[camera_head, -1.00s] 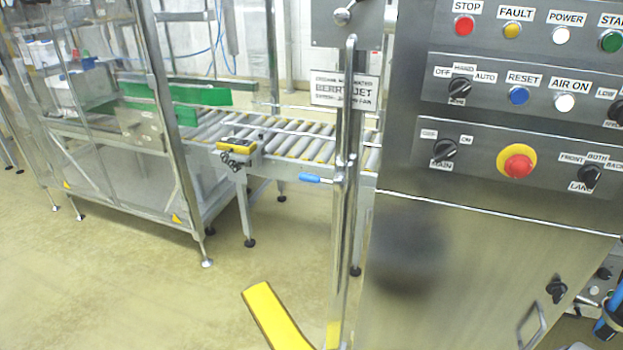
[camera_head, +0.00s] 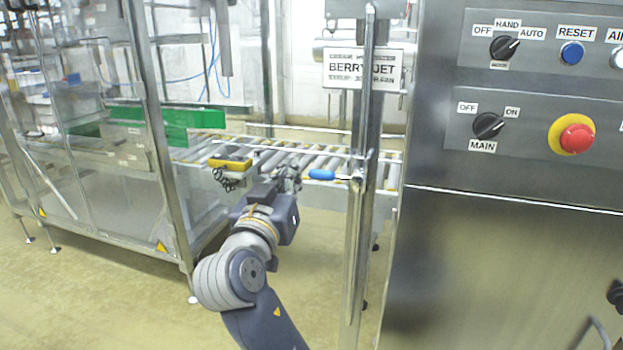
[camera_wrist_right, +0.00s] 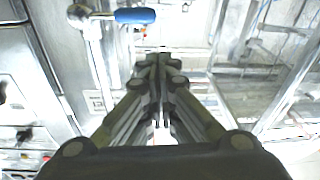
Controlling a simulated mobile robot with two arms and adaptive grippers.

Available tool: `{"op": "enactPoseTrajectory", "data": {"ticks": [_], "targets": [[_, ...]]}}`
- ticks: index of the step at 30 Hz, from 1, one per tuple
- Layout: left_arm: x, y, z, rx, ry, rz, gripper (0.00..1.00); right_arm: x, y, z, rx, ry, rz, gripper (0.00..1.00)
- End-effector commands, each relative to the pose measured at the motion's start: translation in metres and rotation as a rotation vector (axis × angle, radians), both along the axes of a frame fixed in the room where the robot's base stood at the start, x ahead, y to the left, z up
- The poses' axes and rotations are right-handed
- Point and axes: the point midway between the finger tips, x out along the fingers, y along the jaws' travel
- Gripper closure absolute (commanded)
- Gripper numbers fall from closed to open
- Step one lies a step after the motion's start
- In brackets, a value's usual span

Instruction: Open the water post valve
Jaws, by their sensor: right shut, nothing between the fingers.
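The water post is an upright steel pipe (camera_head: 356,250) beside the control cabinet. Its valve has a blue handle (camera_head: 321,174) that points left from the pipe. The blue handle also shows in the right wrist view (camera_wrist_right: 135,16), beside a round metal knob at top left. My right gripper (camera_head: 292,172) is just left of the blue handle's free end, close to it. I cannot tell whether they touch. In the right wrist view the fingers (camera_wrist_right: 158,62) are together with nothing between them. My left gripper is not in view.
The cabinet (camera_head: 500,270) with switches and a red emergency button (camera_head: 576,139) stands close on the right. A roller conveyor (camera_head: 310,155) runs behind the pipe. A framed glass machine (camera_head: 110,190) stands on the left. The floor at lower left is clear.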

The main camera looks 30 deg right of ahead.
Motion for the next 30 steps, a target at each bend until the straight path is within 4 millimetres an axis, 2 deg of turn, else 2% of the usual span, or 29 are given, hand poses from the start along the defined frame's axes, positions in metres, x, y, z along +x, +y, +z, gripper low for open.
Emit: {"op": "enactPoseTrajectory", "data": {"ticks": [1,3,7,11,22,23,24,30], "targets": [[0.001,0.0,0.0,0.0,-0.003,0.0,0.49,-0.013,-0.004,0.007,0.021,-0.044,-0.019,1.0],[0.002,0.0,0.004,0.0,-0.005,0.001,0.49,-0.024,-0.009,0.016,0.042,-0.081,-0.039,1.0],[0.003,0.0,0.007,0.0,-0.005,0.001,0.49,-0.027,-0.016,0.023,0.052,-0.1,-0.053,1.0],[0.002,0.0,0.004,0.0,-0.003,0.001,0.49,-0.015,-0.03,0.026,0.049,-0.098,-0.053,1.0],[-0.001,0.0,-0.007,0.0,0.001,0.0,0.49,0.036,-0.089,0.037,0.049,-0.097,-0.053,1.0],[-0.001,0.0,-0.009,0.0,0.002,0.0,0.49,0.036,-0.088,0.029,0.048,-0.092,-0.05,1.0],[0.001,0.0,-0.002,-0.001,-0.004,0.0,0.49,0.034,-0.085,0.02,0.048,-0.091,-0.048,1.0],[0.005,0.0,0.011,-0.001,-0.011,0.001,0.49,0.031,-0.082,0.0,0.049,-0.093,-0.05,1.0]]}}
